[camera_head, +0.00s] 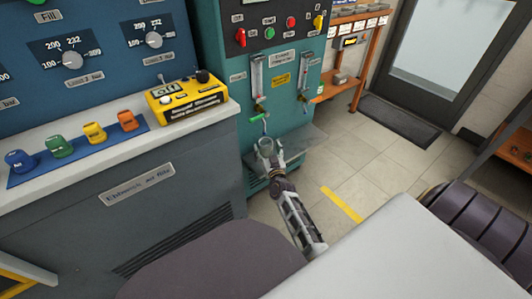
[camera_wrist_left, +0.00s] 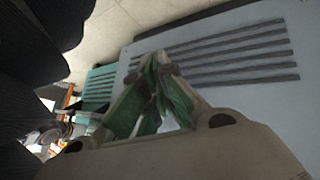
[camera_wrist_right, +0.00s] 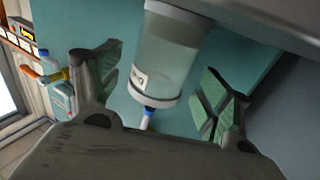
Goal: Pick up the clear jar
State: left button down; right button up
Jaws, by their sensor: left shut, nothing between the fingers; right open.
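A clear jar (camera_wrist_right: 168,52) with a pale rim and a small label hangs or stands between the spread fingers of my right gripper (camera_wrist_right: 160,95) in the right wrist view. The gripper is open, with a gap on each side of the jar. In the head view my right gripper (camera_head: 268,150) is at the front of the teal test cabinet, below its gauges. The jar cannot be told apart from the gripper there. My left gripper (camera_wrist_left: 158,85) is shut and empty in the left wrist view; it is not seen in the head view.
The teal cabinet (camera_head: 232,100) has a grey shelf (camera_head: 303,140) beside my right gripper. A white counter (camera_head: 205,125) holds a yellow device (camera_head: 187,97) and several coloured fittings on a blue mat (camera_head: 140,131). Tiled floor (camera_head: 400,165) is free to the right.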

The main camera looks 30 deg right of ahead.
jog(key=shift+b+x, duration=0.3)
jog(key=shift+x, duration=0.5)
jog(key=shift+w+d, duration=0.1)
jog(key=shift+w, duration=0.3)
pick_arm(q)
jog(key=shift+s+d+f, duration=0.1)
jog(key=shift+s+f, duration=0.2)
jog(key=shift+f, duration=0.2)
jog(key=shift+s+f, duration=0.3)
jog(key=shift+f, duration=0.2)
pick_arm(e)
jog(key=c, duration=1.2)
jog(key=shift+r, duration=0.1)
pick_arm(q)
jog(key=shift+r, duration=0.15)
pick_arm(e)
jog(key=shift+r, duration=0.1)
